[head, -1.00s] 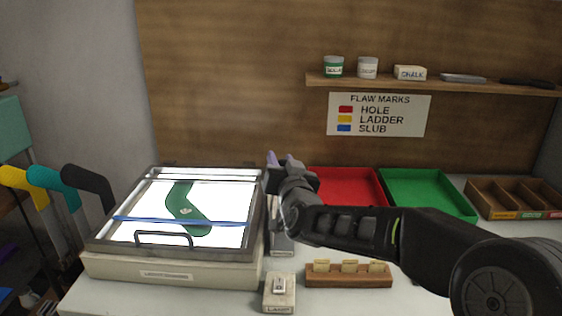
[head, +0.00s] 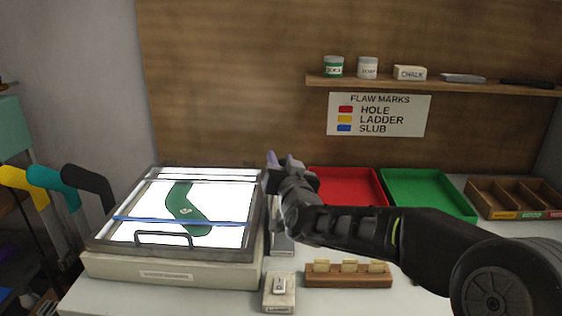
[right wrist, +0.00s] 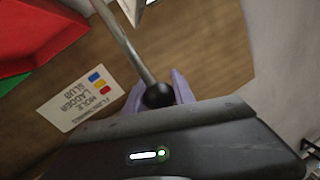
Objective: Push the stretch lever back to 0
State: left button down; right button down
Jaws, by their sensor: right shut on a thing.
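The stretch lever shows in the right wrist view as a grey metal rod with a round black knob (right wrist: 159,95) at its end. My right gripper (right wrist: 158,90) has its pale purple fingers on both sides of the knob and is shut on it. In the head view my right gripper (head: 279,160) is beside the right edge of the light box (head: 170,268), and my arm hides the lever there. A grey lever base (head: 281,243) shows partly below my wrist. The scale and its 0 cannot be read. My left gripper is not in view.
A green sock (head: 183,205) lies on the lit panel under a blue band. A lamp switch (head: 279,292) and a wooden card holder (head: 348,275) stand in front. Red (head: 350,172) and green (head: 428,172) trays are behind my right arm.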

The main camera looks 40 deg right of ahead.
dwell(0.3)
jog(key=shift+w+d+r+p, duration=0.1)
jog(key=shift+p, duration=0.35)
jog(key=w+d+f+m+g+y+p, duration=0.1)
jog(key=w+d+g+p, duration=0.4)
jog(key=p, duration=1.1)
jog(key=w+d+f+y, duration=0.1)
jog(key=w+f, duration=0.1)
jog(key=w, duration=0.1)
jog(key=shift+f+y+p, duration=0.3)
jog(key=shift+f, duration=0.1)
jog(key=shift+w+d+f, duration=0.1)
jog(key=c, duration=1.1)
grip_release()
jog(key=shift+w, duration=0.1)
jog(key=shift+o, duration=0.3)
